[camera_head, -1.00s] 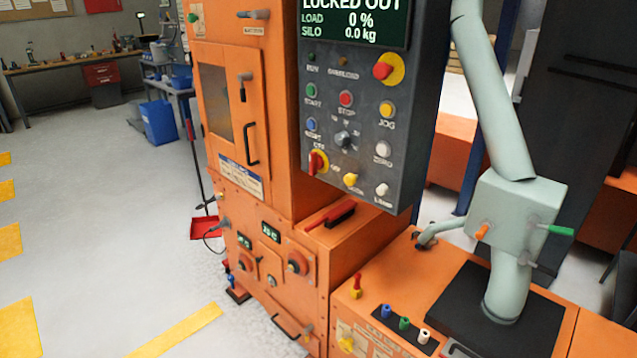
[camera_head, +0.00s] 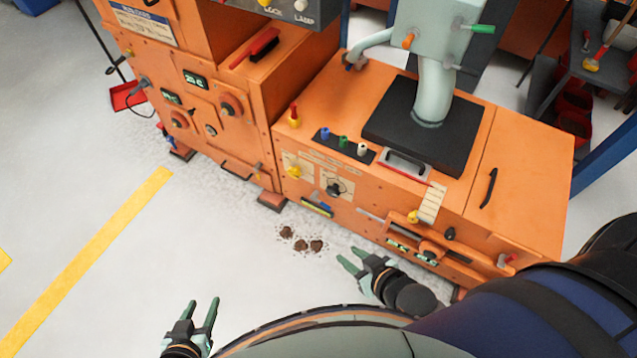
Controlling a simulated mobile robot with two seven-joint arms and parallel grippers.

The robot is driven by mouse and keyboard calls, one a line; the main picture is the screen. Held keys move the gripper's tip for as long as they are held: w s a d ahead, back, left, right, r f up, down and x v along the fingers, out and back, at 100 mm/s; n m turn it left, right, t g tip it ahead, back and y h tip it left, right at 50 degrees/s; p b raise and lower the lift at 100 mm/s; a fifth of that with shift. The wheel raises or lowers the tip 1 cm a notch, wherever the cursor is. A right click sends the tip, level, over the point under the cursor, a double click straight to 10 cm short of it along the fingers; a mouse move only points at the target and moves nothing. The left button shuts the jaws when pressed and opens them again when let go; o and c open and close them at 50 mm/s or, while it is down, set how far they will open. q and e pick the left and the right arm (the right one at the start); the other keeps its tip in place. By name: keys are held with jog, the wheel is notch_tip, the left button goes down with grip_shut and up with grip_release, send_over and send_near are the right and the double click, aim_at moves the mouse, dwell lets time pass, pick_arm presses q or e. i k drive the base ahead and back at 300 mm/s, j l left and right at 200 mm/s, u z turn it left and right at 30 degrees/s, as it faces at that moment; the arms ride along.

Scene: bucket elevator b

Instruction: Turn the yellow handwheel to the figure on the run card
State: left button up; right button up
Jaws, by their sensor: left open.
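No full yellow handwheel is clear in the head view. Small yellow knobs show on the orange machine's front: a left yellow knob (camera_head: 294,172) and a right yellow knob (camera_head: 413,217). A pale ruled strip (camera_head: 432,203) hangs over the edge beside the right knob; I cannot tell whether it is the run card, and no figure is legible on it. My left gripper (camera_head: 203,303) is open and empty over the floor at the bottom left. My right gripper (camera_head: 347,254) is open and empty, in front of the machine, apart from both knobs.
The orange machine (camera_head: 520,180) fills the middle and right. Its front has a black dial (camera_head: 333,190), small green displays and levers. Brown lumps (camera_head: 301,242) lie on the floor before it. A red dustpan (camera_head: 125,96) is at the left. The left floor is mostly clear.

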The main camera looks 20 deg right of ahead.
aim_at(295, 173)
jog(key=i+j, duration=0.2)
jog(key=j, duration=0.2)
jog(key=i+j+z, duration=0.1)
jog(key=j, duration=0.3)
jog(key=i+j, duration=0.25)
jog(key=j, duration=0.15)
jog(key=l+z, duration=0.05)
